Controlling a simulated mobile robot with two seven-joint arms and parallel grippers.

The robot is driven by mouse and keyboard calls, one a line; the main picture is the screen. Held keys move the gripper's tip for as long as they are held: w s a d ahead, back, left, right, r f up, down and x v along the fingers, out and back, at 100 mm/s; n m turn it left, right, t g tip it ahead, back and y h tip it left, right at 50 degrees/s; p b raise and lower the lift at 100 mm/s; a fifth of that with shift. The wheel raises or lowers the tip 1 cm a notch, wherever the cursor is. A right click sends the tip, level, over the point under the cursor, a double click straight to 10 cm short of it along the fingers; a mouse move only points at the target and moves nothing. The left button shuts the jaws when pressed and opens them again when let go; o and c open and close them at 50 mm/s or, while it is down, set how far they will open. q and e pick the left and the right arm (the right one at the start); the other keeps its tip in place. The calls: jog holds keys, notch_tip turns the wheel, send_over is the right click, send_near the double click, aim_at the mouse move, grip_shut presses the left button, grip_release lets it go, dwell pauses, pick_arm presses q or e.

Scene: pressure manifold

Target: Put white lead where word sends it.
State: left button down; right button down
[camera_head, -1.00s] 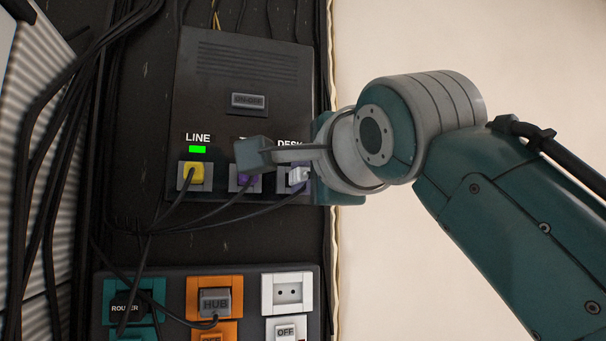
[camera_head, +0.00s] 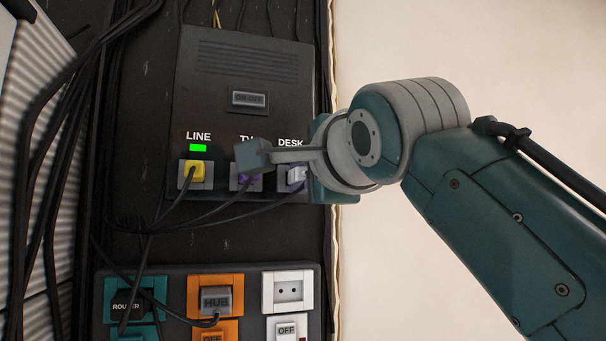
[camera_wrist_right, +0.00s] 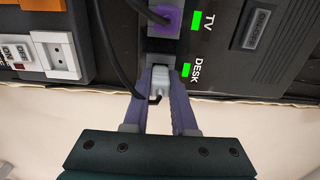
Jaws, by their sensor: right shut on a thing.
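The white lead's plug (camera_head: 297,177) is at the DESK socket, the rightmost of three on the black box (camera_head: 250,120). In the right wrist view the plug (camera_wrist_right: 158,80) sits between the purple fingers of my right gripper (camera_wrist_right: 159,72), which is shut on it. The plug's front meets the dark socket; how deep it sits is hidden. A green light shows beside DESK in the wrist view. A yellow plug (camera_head: 194,170) is in LINE and a purple plug (camera_head: 247,184) is in TV, partly covered by my gripper. My left gripper is not in view.
Below is a power strip with a ROUTER plug (camera_head: 127,304), a HUB plug (camera_head: 215,299) and an empty white socket (camera_head: 288,290). Dark cables hang at the left and cross beneath the box. A pale surface (camera_head: 450,40) lies to the right.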

jog(key=c, duration=0.6)
grip_release()
jog(key=shift+c, duration=0.2)
jog(key=shift+s+f+b, duration=0.1)
jog(key=shift+s+b, duration=0.15)
jog(key=shift+b, duration=0.05)
jog(key=b+v, duration=0.6)
jog(key=v, duration=0.3)
jog(key=s+d+f+n+g+h+p, duration=0.1)
jog(key=s+d+f+n+g+p, duration=0.15)
jog(key=f, duration=0.35)
jog(key=s+d+f+n+g+h+p, duration=0.1)
jog(key=d+f+n+g+p, duration=0.15)
jog(key=f, duration=0.45)
jog(key=s+d+f+n+g+h+p, duration=0.1)
jog(key=s+d+f, duration=0.15)
jog(key=f, duration=0.35)
jog(key=s+d+f+n+g+h+p, duration=0.1)
jog(key=s+d+f+n+g+p, duration=0.1)
jog(key=s, duration=0.8)
jog(key=s+d+f+n+g+h+p, duration=0.1)
jog(key=s+d+f+n+g+p, duration=0.2)
jog(key=s+d+f+n+g, duration=0.2)
jog(key=s+d+f+n, duration=0.1)
jog(key=s+f+n, duration=0.2)
jog(key=s+f, duration=0.3)
jog(key=shift+d+g, duration=0.15)
jog(key=shift+g, duration=0.15)
